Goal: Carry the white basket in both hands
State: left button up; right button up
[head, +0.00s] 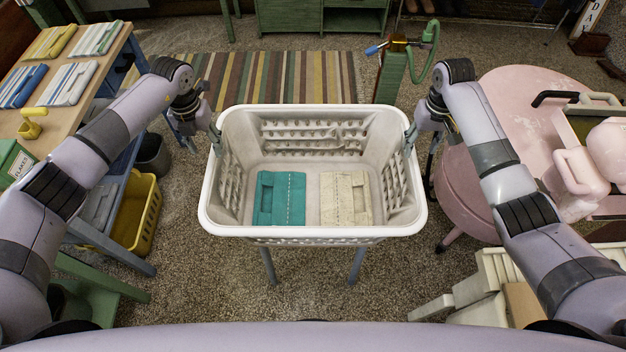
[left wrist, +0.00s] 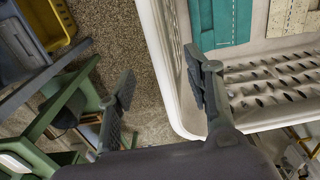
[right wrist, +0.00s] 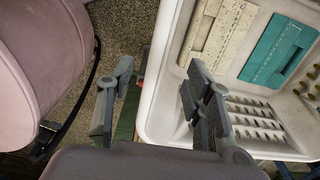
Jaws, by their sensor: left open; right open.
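The white basket (head: 312,231) stands upright in the middle of the head view, on something with blue legs. A folded teal cloth (head: 279,198) and a folded cream cloth (head: 346,198) lie side by side in it. My left gripper (head: 214,135) is open at the basket's left side. In the left wrist view one finger is over the inside of the wall and the other outside, with the rim (left wrist: 172,75) between them. My right gripper (head: 412,135) is open at the right side. In the right wrist view its fingers likewise straddle the rim (right wrist: 160,75).
A wooden-topped table (head: 85,85) with folded cloths stands at the left, a yellow basket (head: 140,212) below it. A striped rug (head: 270,78) lies beyond the basket.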

aim_at(212, 159)
pick_arm(q)
notch_tip(212, 159, down, 8)
jog(key=shift+w+r, duration=0.1)
jog(key=shift+r, duration=0.1)
pick_arm(e)
notch_tip(212, 159, down, 8)
jog(key=shift+w+r, duration=0.1)
jog(key=shift+r, duration=0.15)
pick_arm(q)
jog(key=shift+c, duration=0.6)
pick_arm(e)
jog(key=shift+c, duration=0.6)
pick_arm(q)
grip_shut()
pick_arm(e)
grip_shut()
pick_arm(q)
jog(key=shift+w+r, duration=0.1)
pick_arm(e)
jog(key=shift+w+r, duration=0.1)
